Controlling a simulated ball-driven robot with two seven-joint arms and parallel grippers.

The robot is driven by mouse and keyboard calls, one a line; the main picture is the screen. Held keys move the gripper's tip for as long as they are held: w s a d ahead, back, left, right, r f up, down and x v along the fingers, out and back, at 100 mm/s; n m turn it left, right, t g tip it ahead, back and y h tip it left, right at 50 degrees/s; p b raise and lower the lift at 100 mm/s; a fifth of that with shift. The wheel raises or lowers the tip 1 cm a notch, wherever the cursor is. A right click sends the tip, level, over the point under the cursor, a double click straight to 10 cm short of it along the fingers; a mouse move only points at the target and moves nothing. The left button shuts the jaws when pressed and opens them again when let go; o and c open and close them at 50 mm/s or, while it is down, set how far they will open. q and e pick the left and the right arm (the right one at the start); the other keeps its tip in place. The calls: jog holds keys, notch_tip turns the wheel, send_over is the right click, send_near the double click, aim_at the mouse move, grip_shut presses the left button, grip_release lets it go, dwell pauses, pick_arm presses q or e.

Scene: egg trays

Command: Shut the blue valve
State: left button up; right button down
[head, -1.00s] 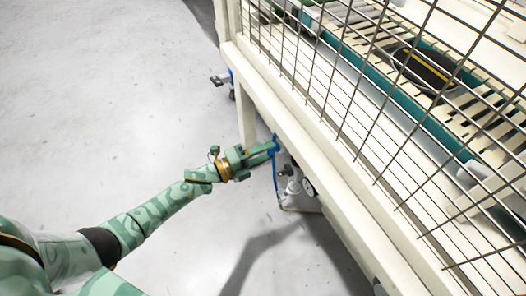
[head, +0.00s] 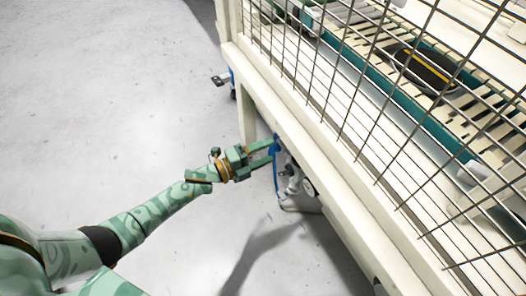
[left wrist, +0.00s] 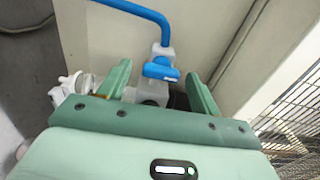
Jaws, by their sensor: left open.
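The blue valve (left wrist: 160,69) has a blue handle on a pale grey body, with a blue pipe (left wrist: 145,12) bending down into it from above in the left wrist view. My left gripper (left wrist: 158,72) is open, with one green finger on each side of the valve. I cannot tell whether either finger touches it. In the head view the left gripper (head: 270,152) points at blue parts (head: 276,165) under the machine's edge, where the valve's handle is hard to make out. My right gripper is out of view.
A cream machine frame (head: 300,135) with a wire mesh guard (head: 370,100) rises just right of the gripper. White fittings (left wrist: 75,85) sit left of the valve in the left wrist view. Grey floor (head: 110,110) lies open to the left.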

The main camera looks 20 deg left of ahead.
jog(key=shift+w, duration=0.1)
pick_arm(q)
jog(key=shift+s, duration=0.15)
jog(key=p+v, duration=0.3)
jog(key=v, duration=1.3)
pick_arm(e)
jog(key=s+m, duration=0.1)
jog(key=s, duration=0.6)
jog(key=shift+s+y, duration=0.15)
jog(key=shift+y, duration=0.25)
pick_arm(q)
jog(key=shift+a+f, duration=0.1)
